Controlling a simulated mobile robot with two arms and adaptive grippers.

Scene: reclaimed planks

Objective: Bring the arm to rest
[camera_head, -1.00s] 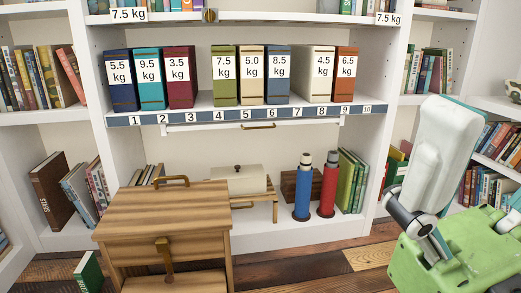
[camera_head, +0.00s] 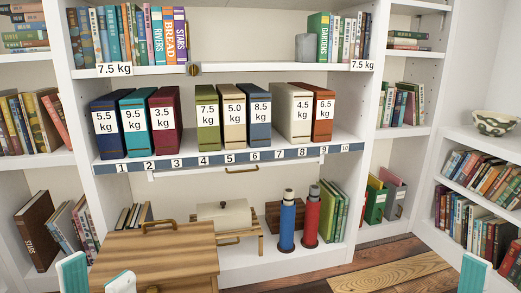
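My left gripper (camera_head: 96,277) shows at the bottom left edge, in front of the wooden cabinet (camera_head: 165,250). Its two white and teal fingertips stand apart with nothing between them. One white and teal piece of my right gripper (camera_head: 474,274) shows at the bottom right edge, over the floor. The rest of it is out of frame, so its opening cannot be told. Weight-labelled binders, such as the navy 5.5 kg one (camera_head: 107,135) and the orange 6.5 kg one (camera_head: 323,120), stand upright on the numbered shelf (camera_head: 240,155). Both grippers are well apart from them.
A blue bottle (camera_head: 287,222) and a red bottle (camera_head: 311,222) stand on the lower shelf. Left of them is a cream box (camera_head: 222,215) on a small wooden stand. A bookcase (camera_head: 490,160) with a bowl (camera_head: 493,123) lines the right. Plank floor (camera_head: 390,273) is clear there.

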